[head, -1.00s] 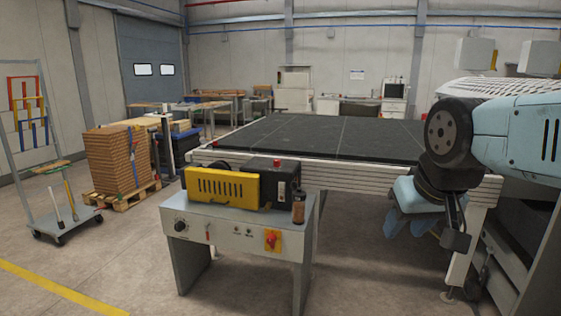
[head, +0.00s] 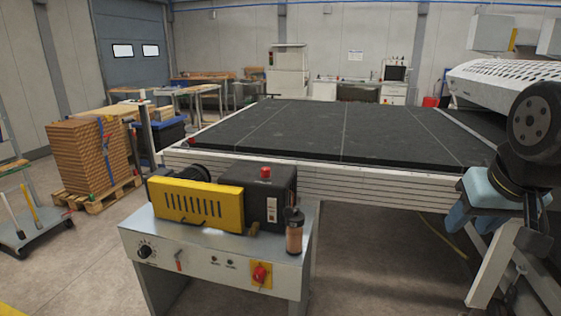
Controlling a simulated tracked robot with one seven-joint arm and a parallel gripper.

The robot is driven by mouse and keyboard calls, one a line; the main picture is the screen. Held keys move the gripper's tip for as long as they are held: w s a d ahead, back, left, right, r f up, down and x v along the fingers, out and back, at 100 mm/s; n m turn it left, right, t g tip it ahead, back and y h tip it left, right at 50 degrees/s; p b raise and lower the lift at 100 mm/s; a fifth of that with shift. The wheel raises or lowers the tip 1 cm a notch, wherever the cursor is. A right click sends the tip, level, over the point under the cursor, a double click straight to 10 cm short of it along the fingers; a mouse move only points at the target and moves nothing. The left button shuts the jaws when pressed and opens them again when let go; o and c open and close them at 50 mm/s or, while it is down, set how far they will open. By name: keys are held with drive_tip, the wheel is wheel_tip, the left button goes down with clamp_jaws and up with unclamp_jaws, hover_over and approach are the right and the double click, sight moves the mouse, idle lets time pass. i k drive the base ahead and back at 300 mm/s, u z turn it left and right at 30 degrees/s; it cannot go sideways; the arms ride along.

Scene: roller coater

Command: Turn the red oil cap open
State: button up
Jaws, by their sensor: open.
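The red oil cap (head: 265,173) sits on top of the black gearbox housing (head: 270,197) of the yellow-guarded machine, left of centre. My gripper (head: 462,222) hangs at the right side of the picture, by the right end of the conveyor's front rail. It points down, with its light blue fingers apart and nothing seen between them. It is well to the right of the cap and does not touch the machine.
The machine stands on a grey bench (head: 220,247) with a yellow guard (head: 198,204), a brown bottle (head: 294,231) and a red switch (head: 260,274). A wide black conveyor (head: 320,130) lies behind. A loaded pallet (head: 95,197) is at the left. Floor in front of the bench's left side is clear.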

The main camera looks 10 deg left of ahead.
sight(265, 171)
drive_tip(key=u, duration=0.3)
drive_tip(key=i, duration=1.05)
drive_tip(key=u, duration=0.6)
drive_tip(key=k, duration=0.75)
drive_tip(key=u, duration=0.2)
drive_tip(key=i, duration=0.8)
drive_tip(key=z, duration=0.1)
